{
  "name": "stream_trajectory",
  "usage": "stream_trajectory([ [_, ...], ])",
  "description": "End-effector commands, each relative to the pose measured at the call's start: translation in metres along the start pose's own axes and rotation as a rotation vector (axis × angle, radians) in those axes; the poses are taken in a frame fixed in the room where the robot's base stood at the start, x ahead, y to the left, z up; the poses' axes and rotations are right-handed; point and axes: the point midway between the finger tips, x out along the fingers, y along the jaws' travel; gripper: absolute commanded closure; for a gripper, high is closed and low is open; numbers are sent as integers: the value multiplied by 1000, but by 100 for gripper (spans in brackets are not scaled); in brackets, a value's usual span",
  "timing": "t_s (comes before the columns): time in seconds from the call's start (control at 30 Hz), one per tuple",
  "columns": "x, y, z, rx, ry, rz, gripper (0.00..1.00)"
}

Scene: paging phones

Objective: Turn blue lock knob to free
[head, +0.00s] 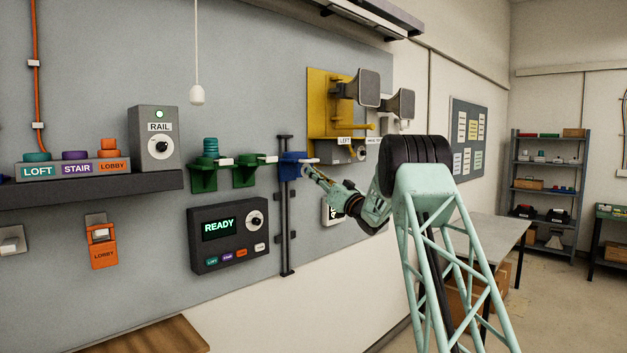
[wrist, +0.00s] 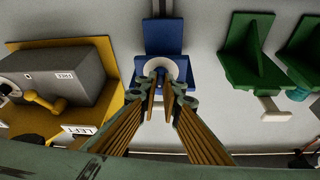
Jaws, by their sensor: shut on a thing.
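A blue bracket (head: 292,168) is mounted on a dark vertical rail on the grey wall panel. The wrist view shows the blue bracket (wrist: 162,38) straight ahead, with a pale round knob (wrist: 176,65) on its front. My gripper (wrist: 162,84) is shut on the knob, its fingertips at the middle of the pale disc. The fingers hide part of the knob, and I cannot read its setting. In the head view my gripper (head: 308,172) reaches the blue bracket from the right.
A yellow bracket (head: 321,85) with a grey box and two horn speakers stands close right of the blue bracket. Green brackets (head: 203,176) stand to its left. The dark READY panel (head: 229,237) is lower left. A grey table (head: 490,235) stands at the right.

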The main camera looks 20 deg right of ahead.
Motion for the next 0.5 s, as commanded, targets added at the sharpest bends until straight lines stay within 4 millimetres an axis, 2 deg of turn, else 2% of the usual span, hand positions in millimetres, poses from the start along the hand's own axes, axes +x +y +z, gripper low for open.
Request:
stream_trajectory([
  [0.5, 0, 4, 0, -363, 2, -149, 100],
])
